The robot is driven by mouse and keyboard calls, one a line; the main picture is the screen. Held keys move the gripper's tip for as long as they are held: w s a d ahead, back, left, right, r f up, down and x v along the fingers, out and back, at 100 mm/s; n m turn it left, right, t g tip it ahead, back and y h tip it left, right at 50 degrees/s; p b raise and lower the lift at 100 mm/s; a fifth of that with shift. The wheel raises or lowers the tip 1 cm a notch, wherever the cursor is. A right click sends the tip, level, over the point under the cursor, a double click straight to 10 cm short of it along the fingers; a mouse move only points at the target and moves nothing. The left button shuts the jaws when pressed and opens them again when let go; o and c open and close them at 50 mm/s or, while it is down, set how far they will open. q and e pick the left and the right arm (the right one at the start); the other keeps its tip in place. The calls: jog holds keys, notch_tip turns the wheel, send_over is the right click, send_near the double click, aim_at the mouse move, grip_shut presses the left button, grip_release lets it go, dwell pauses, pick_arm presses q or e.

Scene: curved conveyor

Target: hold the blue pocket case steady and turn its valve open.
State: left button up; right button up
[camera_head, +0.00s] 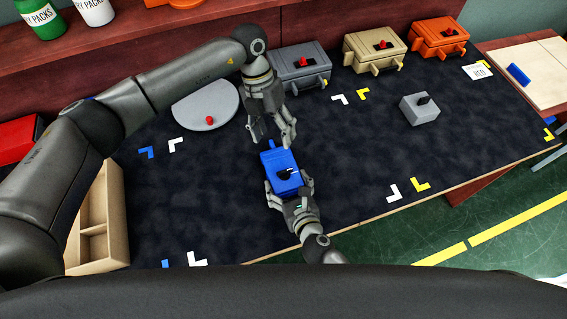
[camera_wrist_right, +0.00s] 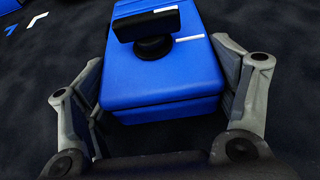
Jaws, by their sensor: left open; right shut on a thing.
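The blue pocket case (camera_head: 279,177) lies on the dark mat near the front middle. Its black valve handle (camera_head: 288,172) is on top; in the right wrist view the handle (camera_wrist_right: 149,24) lies nearly crosswise to the case (camera_wrist_right: 160,75), with a white mark beside it on the lid. My right gripper (camera_head: 290,187) is shut on the near end of the case, one finger on each side. My left gripper (camera_head: 271,141) is open and empty, pointing down just behind the case's far end. Whether its fingertips touch the case cannot be told.
A small grey box (camera_head: 419,108) with a black handle sits right of centre. A grey round plate (camera_head: 206,103) and a wooden tray (camera_head: 117,212) are at left. The mat between is clear.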

aim_at(285, 173)
pick_arm(q)
jog(key=s+f+n, duration=0.1)
jog(key=f+n, duration=0.2)
jog(key=s+d+f+n, duration=0.1)
jog(key=f+n, duration=0.1)
jog(key=f, duration=0.1)
jog(key=s+d+f+n+g, duration=0.1)
jog(key=f+n, duration=0.2)
jog(key=shift+s+d+f+n+y, duration=0.25)
jog(key=shift+s+f+n+y, duration=0.05)
jog(key=shift+s+f+y, duration=0.1)
dwell(0.4)
jog(key=c, duration=1)
